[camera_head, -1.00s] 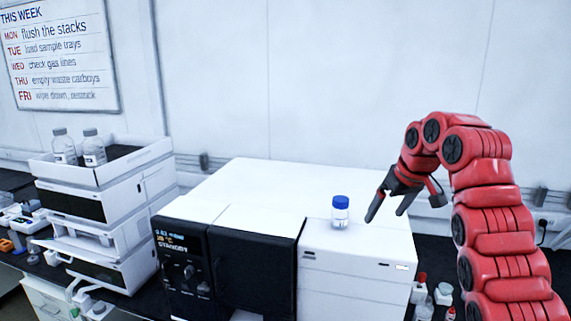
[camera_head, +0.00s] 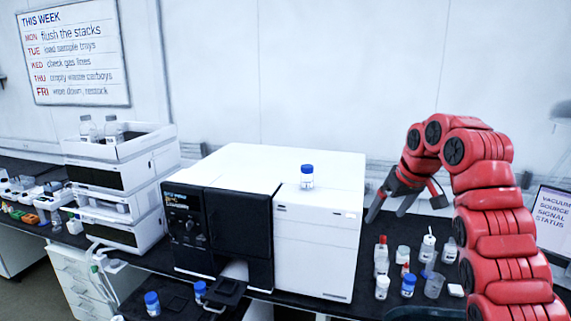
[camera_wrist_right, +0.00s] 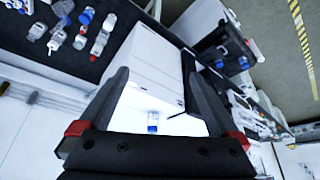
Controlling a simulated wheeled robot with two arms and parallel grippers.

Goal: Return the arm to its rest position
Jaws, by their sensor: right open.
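My right arm is red and bent over at the right of the head view. Its dark gripper (camera_head: 388,212) hangs open and empty, fingers pointing down, to the right of the white instrument (camera_head: 320,245). A clear bottle with a blue cap (camera_head: 307,178) stands upright on top of the instrument, apart from the gripper. In the right wrist view the two spread fingers (camera_wrist_right: 168,95) frame the instrument, and the blue-capped bottle (camera_wrist_right: 153,124) shows between them, beyond the fingers. My left gripper is not in view.
Several small bottles (camera_head: 409,286) stand on the black bench right of the instrument, below the right gripper. A stack of white modules (camera_head: 120,190) with two bottles on top stands at left. A vacuum sign (camera_head: 553,218) is at far right.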

